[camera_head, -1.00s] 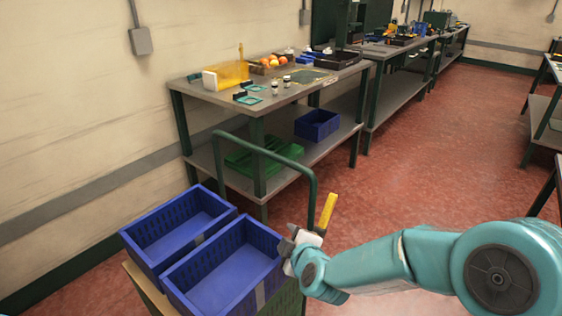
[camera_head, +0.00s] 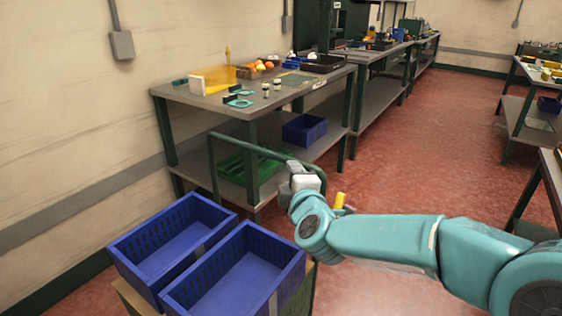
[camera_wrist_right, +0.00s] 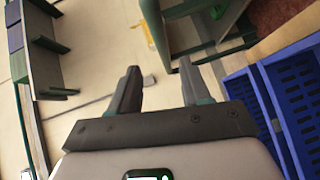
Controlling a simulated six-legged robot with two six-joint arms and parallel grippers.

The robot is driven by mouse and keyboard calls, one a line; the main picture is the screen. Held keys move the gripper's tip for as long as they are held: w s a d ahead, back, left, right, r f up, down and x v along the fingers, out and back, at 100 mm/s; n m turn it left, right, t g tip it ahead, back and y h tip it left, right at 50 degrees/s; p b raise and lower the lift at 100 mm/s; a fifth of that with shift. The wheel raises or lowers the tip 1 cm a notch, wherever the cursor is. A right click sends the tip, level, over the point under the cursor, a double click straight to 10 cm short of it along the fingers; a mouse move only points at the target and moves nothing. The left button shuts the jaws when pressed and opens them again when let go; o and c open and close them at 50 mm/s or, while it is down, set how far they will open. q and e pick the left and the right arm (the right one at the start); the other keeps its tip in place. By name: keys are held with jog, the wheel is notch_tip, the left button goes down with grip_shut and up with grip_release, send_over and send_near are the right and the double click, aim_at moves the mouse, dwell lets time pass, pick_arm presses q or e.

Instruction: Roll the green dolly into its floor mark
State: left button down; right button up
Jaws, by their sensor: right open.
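The dolly stands at the lower left in the head view, its dark green tubular handle (camera_head: 211,165) rising behind two blue crates (camera_head: 165,238) on its deck. My right gripper (camera_head: 295,168) is by the handle's upper right corner and partly hides it; I cannot tell whether they touch. In the right wrist view my right gripper (camera_wrist_right: 160,82) is open, with nothing between its fingers. Blue crate walls (camera_wrist_right: 298,100) show at the right there. A yellow strip (camera_head: 340,202) shows just past my right wrist; I cannot tell whether it belongs to a floor mark. My left gripper is out of view.
A workbench (camera_head: 213,100) with small items on top stands behind the dolly, against the wall. A blue bin (camera_head: 304,129) is on its lower shelf. More benches stand at the far back and right. The red floor (camera_head: 440,150) between them is clear.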

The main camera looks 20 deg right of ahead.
aim_at(283, 161)
jog(key=w, duration=0.4)
jog(key=w+d+f, duration=0.1)
jog(key=w, duration=0.7)
jog(key=shift+w+d+f+b, duration=0.1)
jog(key=shift+d+f+b, duration=0.15)
jog(key=shift+f+b, duration=0.15)
jog(key=shift+c, duration=0.3)
grip_shut()
